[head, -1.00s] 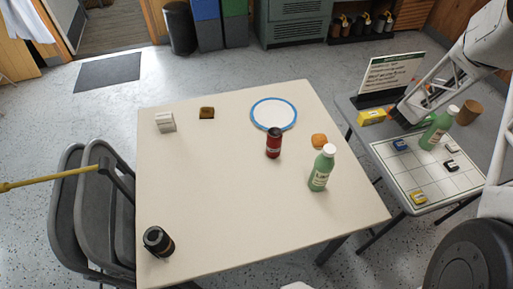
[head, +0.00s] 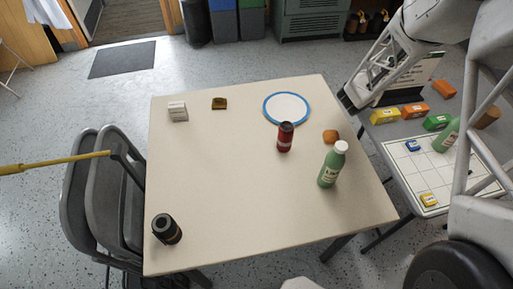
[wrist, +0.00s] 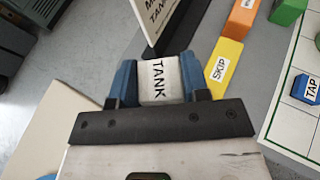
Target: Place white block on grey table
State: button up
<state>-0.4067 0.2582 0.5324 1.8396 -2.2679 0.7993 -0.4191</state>
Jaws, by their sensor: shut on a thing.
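My gripper (wrist: 158,85) is shut on a white block (wrist: 159,78) marked TANK, held between its blue fingers in the wrist view. In the head view my gripper (head: 347,103) is by the gap between the beige table and the left edge of the grey table (head: 394,132). The held block cannot be made out there. The grey table carries a white grid board, a sign and several coloured blocks. Its surface also shows in the wrist view (wrist: 259,70), ahead and right of the held block. My arm hides part of the table's right side.
The grid board (head: 415,164) bears a blue block (head: 412,146) and a yellow block (head: 429,199). The beige table (head: 225,180) holds bottles, a can and a white box (head: 177,111).

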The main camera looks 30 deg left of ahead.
jog(key=s+a+r+n+y, duration=0.1)
jog(key=s+a+r, duration=0.1)
jog(key=s+a, duration=2.1)
jog(key=n+y, duration=0.2)
send_over(259, 162)
notch_tip(259, 162, down, 2)
jog(key=shift+t, duration=0.3)
jog(key=shift+f, duration=0.1)
jog(key=shift+f, duration=2.15)
jog(key=shift+f, duration=1.8)
